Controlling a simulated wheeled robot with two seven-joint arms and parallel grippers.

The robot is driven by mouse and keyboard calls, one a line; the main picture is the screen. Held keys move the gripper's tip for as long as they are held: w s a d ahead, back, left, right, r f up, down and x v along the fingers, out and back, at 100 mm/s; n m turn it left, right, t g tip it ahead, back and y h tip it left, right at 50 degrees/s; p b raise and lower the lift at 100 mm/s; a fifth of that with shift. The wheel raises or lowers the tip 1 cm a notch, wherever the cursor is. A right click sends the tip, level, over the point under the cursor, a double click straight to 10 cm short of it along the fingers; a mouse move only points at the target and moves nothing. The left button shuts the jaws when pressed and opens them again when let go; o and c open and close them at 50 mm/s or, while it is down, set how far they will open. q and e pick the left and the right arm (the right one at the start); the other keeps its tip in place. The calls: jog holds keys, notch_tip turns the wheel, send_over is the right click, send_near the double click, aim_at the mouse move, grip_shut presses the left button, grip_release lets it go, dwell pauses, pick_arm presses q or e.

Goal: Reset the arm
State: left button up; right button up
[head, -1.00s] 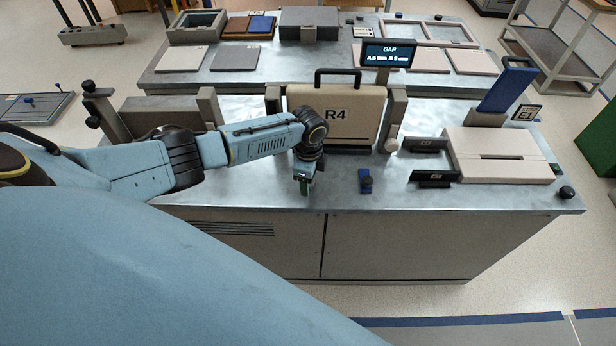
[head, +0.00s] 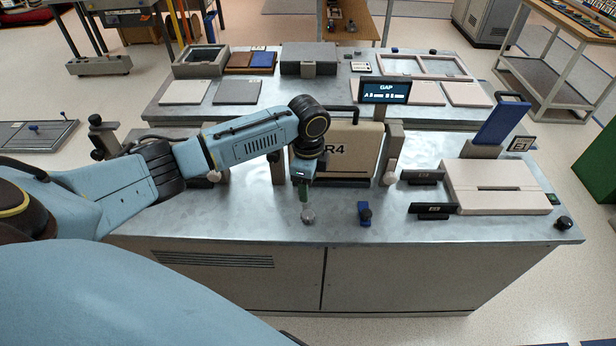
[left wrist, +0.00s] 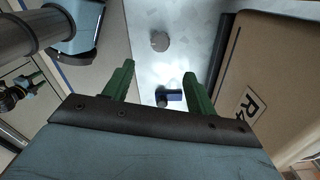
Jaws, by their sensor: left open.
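My left gripper (head: 304,196) hangs over the front of the work table (head: 230,215), in front of a beige case marked R4 (head: 352,152). Its green fingers stand apart and empty in the left wrist view (left wrist: 160,70). A small round grey knob-like piece (head: 308,215) is on the table just below the fingers. It also shows beyond the fingertips in the left wrist view (left wrist: 160,41). The R4 case stands upright between two grey posts, its left part hidden by my arm. My right gripper is not in view.
A small blue piece (head: 365,212) sits right of the knob. Black brackets (head: 432,210) and a pale slotted block (head: 497,187) stand further right. A second table (head: 290,97) with trays is behind. The front left tabletop is clear.

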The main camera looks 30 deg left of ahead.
pick_arm(q)
jog(key=shift+r, duration=0.55)
